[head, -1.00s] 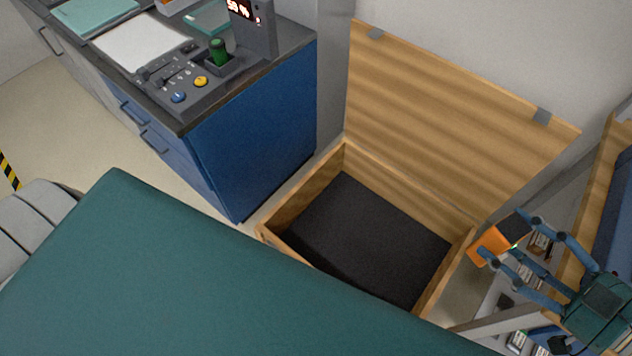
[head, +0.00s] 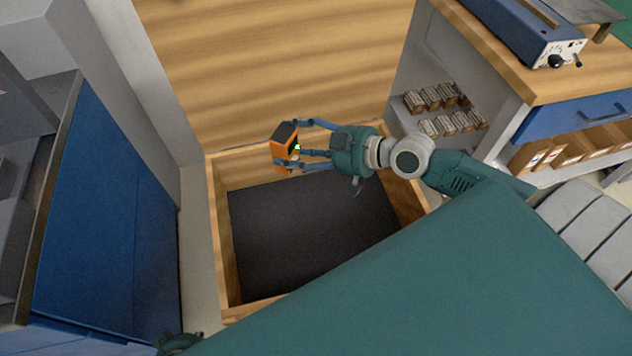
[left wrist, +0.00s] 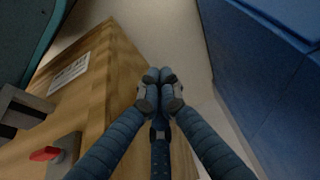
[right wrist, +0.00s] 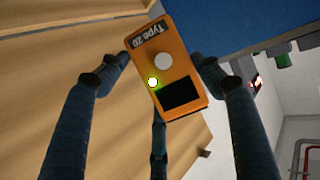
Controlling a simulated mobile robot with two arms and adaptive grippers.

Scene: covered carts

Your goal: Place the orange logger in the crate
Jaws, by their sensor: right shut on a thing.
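The orange logger (head: 284,148) is in the fingers of my right gripper (head: 293,148), above the back part of the open wooden crate (head: 221,240). The right wrist view shows the logger (right wrist: 172,65) close up, tilted, with a "Type 20" label, a white knob, a dark screen and a glowing light. The crate has a dark floor, which looks empty where I see it; its front right is hidden by my green body. In the left wrist view my left gripper (left wrist: 160,80) has its fingers together with nothing between them, beside a wooden side with a label.
The raised wooden lid (head: 280,70) stands behind the crate. A blue cabinet (head: 110,220) is close on the left. A workbench (head: 530,75) with a blue instrument (head: 525,30) and shelved small boxes (head: 437,110) stands on the right. A red-handled fitting (left wrist: 45,153) is near my left gripper.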

